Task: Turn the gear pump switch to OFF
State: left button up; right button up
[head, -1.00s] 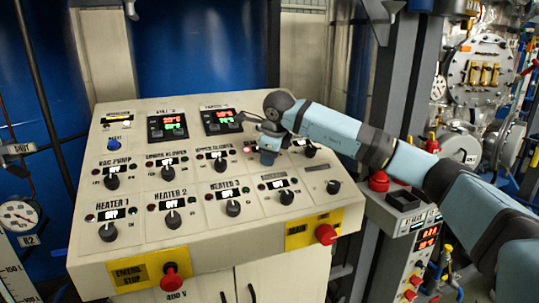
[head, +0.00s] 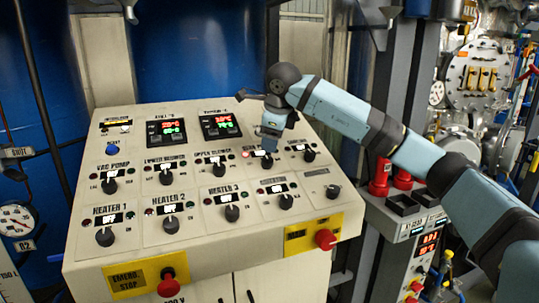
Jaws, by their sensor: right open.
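The control panel (head: 135,228) has a sloped white face with rows of black knobs. In its upper knob row, the fourth knob from the left (head: 267,161) sits just below my right gripper (head: 269,145), in the gear pump switch's likely place. Its label is partly covered and too small to read surely, and its pointer direction cannot be told. A red lamp shows left of it. My right gripper is open, pointing down at the panel, close above this knob; contact cannot be told. My left gripper is out of view.
Neighbouring knobs are upper blower (head: 218,170) and one at the right (head: 309,155). Heater knobs (head: 232,213) line the lower row. Red emergency buttons (head: 171,283) and (head: 326,239) stick out in front. Two digital displays (head: 220,125) sit at the top.

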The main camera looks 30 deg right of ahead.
jog(key=v, duration=0.5)
jog(key=shift+s+r, duration=0.1)
jog(key=shift+r, duration=0.2)
